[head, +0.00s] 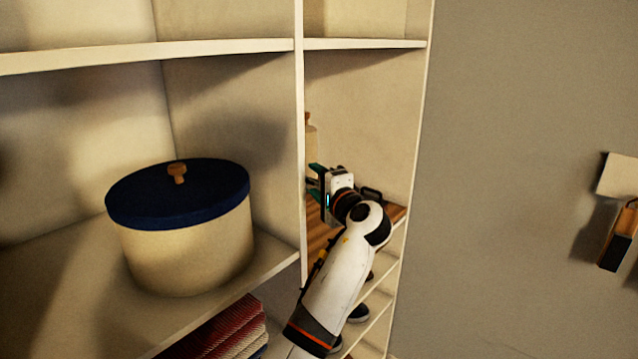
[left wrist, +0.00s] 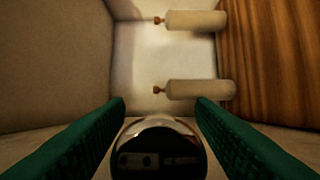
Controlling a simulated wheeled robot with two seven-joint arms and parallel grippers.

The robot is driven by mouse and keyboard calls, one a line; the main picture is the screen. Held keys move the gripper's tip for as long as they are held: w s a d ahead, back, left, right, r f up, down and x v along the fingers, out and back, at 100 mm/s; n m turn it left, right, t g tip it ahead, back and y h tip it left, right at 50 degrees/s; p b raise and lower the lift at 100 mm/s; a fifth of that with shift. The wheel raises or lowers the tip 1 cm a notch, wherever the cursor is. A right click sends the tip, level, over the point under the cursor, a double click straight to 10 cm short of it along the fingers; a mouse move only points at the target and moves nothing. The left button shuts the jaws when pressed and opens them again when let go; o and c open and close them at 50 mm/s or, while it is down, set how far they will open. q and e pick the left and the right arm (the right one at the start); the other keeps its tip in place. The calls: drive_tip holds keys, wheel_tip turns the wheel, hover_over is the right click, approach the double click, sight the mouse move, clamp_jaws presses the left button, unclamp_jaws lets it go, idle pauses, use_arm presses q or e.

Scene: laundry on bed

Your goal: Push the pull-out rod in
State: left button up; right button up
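My left gripper (head: 316,180) is inside the narrow right compartment of the shelving, above a brown wooden board (head: 320,232). In the left wrist view its two green fingers (left wrist: 160,112) stand well apart. A shiny, dark, rounded metal thing (left wrist: 160,150) shows low between them. It may be the end of the pull-out rod, but I cannot tell, nor whether the fingers touch it. No rod can be made out clearly in the head view, where my arm hides part of the compartment. My right gripper is not in view.
Two cream bottles with wooden stoppers (left wrist: 197,21) (left wrist: 194,90) stand by the wooden board (left wrist: 270,60). A white upright panel (head: 299,130) divides the compartments. A round cream box with a blue lid (head: 185,245) fills the left one. Folded red cloth (head: 225,330) lies below.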

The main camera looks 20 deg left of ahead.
use_arm(q)
drive_tip(key=shift+d, duration=0.1)
drive_tip(key=shift+s+d, duration=0.2)
drive_tip(key=shift+d, duration=0.05)
drive_tip(key=b+v, duration=0.3)
drive_tip(key=v, duration=0.8)
drive_tip(key=shift+s, duration=0.2)
